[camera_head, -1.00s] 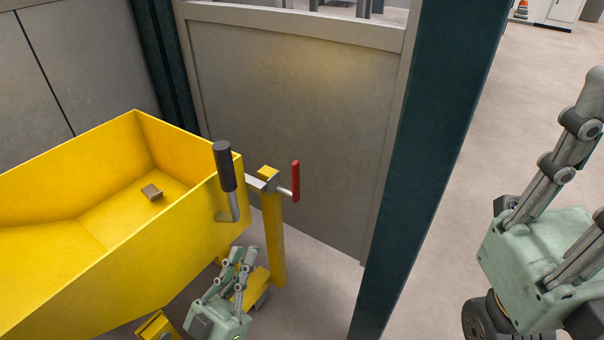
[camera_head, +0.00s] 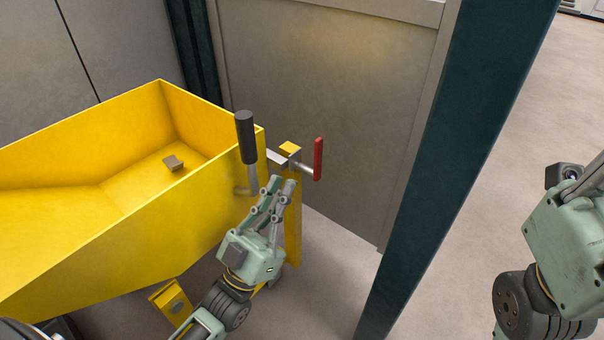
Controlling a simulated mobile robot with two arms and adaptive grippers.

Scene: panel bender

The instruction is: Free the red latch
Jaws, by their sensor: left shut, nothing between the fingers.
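The red latch (camera_head: 318,159) is an upright red handle on a short metal rod, at the top of a yellow post (camera_head: 293,225) beside the yellow skip. My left gripper (camera_head: 279,187) is shut and empty, its fingers pointing up in front of the post, below and left of the red latch and apart from it. My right gripper (camera_head: 575,220) is at the right edge; its fingers are mostly cut off by the frame, so their state is hidden.
A grey panel (camera_head: 320,90) stands behind, and a dark green pillar (camera_head: 455,150) to the right.

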